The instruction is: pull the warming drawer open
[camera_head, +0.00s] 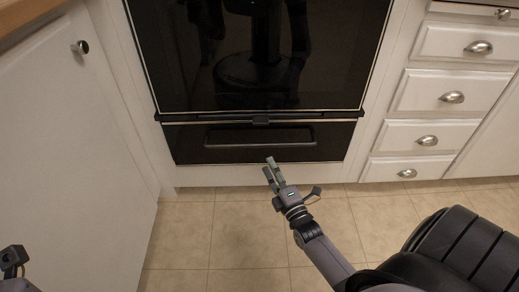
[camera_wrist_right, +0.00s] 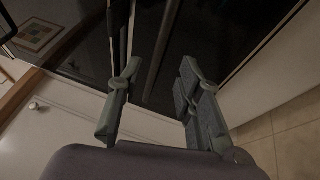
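The warming drawer (camera_head: 190,145) is a black panel low under the oven, with a long dark bar handle (camera_head: 232,138) across its front. It looks shut, flush with the frame around it. My right gripper (camera_head: 270,165) is in front of the drawer's lower part, just below the handle in the head view. In the right wrist view my right gripper (camera_wrist_right: 160,72) has its two fingers apart, with dark bar-like edges beyond and between them. I cannot tell whether it touches the handle. My left gripper (camera_head: 13,258) shows only partly at the lower left edge.
The dark oven door (camera_head: 190,60) is above the drawer and reflects my body. White drawers (camera_head: 440,90) with cup pulls stand at the right. A white cabinet (camera_head: 75,150) with a round knob is close at the left. The tiled floor (camera_head: 235,230) in front is clear.

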